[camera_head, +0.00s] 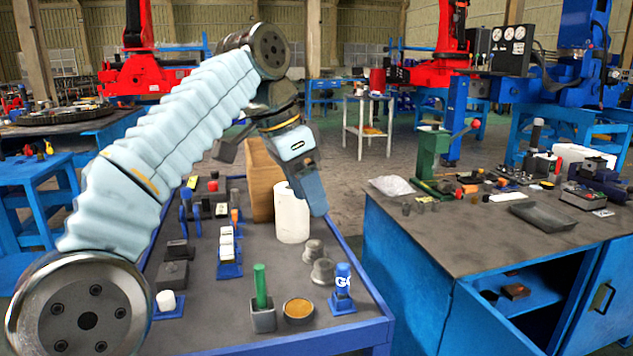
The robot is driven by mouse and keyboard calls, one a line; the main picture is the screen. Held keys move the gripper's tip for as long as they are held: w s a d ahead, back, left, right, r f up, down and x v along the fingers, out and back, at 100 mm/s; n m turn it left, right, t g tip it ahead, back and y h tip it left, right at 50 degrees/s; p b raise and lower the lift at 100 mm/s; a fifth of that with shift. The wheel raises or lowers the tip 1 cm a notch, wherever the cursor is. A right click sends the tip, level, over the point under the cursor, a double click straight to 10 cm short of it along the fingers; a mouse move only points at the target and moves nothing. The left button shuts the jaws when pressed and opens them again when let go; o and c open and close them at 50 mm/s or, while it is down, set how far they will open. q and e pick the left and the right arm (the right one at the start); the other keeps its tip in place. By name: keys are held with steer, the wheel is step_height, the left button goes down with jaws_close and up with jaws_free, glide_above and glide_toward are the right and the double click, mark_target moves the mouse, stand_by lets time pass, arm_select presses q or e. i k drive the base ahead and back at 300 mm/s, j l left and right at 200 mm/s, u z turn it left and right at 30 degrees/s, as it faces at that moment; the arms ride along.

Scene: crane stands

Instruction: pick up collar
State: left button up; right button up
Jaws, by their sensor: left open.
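My left gripper (312,190) hangs over the far part of the blue-edged table (215,312), its dark fingers pointing down and slightly right. It is open, and I see nothing held in it. It overlaps the white cylinder (291,220) in the picture; I cannot tell whether they touch. Two grey, stepped round metal parts stand nearer on the table, one behind (313,251) and one in front (323,271). They look like collars, but I cannot tell for sure. Both are apart from the gripper. My right gripper is not in view.
A wooden box (262,185) stands behind the white cylinder. A second workbench (450,250) with many tools is on the right.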

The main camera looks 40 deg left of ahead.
mark_target(323, 275)
steer(key=k, duration=1)
